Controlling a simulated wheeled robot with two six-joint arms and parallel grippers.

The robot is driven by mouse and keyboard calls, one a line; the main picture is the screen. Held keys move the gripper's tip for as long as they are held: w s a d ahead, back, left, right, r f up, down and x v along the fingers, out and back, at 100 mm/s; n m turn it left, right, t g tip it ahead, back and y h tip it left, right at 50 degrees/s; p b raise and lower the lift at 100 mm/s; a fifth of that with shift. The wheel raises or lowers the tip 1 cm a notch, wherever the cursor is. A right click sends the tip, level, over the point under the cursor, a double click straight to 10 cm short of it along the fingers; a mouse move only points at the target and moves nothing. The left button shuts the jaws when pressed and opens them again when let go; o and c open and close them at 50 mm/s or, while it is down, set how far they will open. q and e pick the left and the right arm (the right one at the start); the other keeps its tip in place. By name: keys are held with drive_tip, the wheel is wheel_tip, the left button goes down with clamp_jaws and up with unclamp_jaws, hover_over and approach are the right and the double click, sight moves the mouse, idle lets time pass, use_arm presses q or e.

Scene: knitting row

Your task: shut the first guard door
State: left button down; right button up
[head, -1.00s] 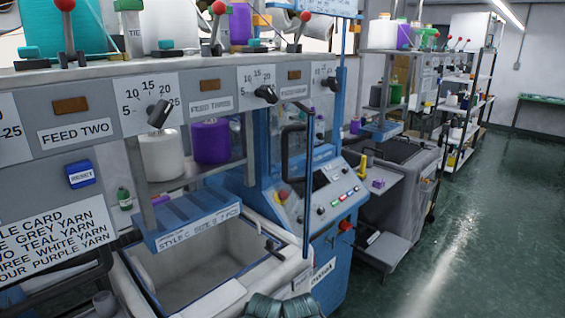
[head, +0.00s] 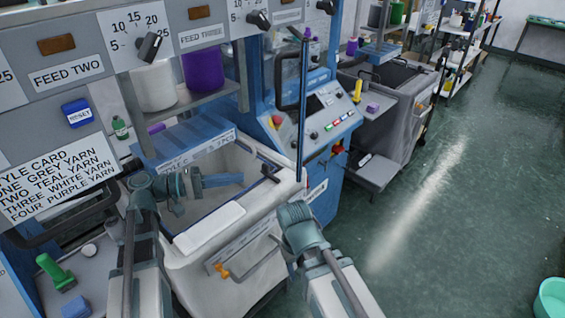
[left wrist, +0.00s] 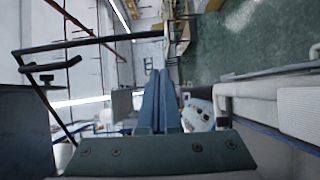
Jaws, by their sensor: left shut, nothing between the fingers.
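A clear guard panel with a black handle (head: 291,88) stands upright at the blue machine, above its control panel. A thin blue post (head: 301,110) rises in front of it; I cannot tell how far the door is swung. My left gripper (head: 240,179) is shut and empty, pointing right over the white bin, left of and below that handle. In the left wrist view its fingers (left wrist: 160,95) lie together, and a dark frame with a handle (left wrist: 48,68) shows at the left, apart from them. My right arm reaches in at lower centre; its fingers are not clearly visible.
The white bin (head: 210,228) stands below the blue Style C tray (head: 185,140). The control panel (head: 325,112) is right of the post. The green floor (head: 450,200) at right is clear, apart from a teal tub (head: 553,298).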

sight(294, 164)
use_arm(q)
drive_tip(key=x, duration=0.4)
drive_tip(key=r+x, duration=0.1)
drive_tip(key=x, duration=0.8)
drive_tip(key=shift+w+d+r, duration=0.1)
drive_tip(key=shift+w+r, duration=0.15)
drive_tip(key=shift+w, duration=0.1)
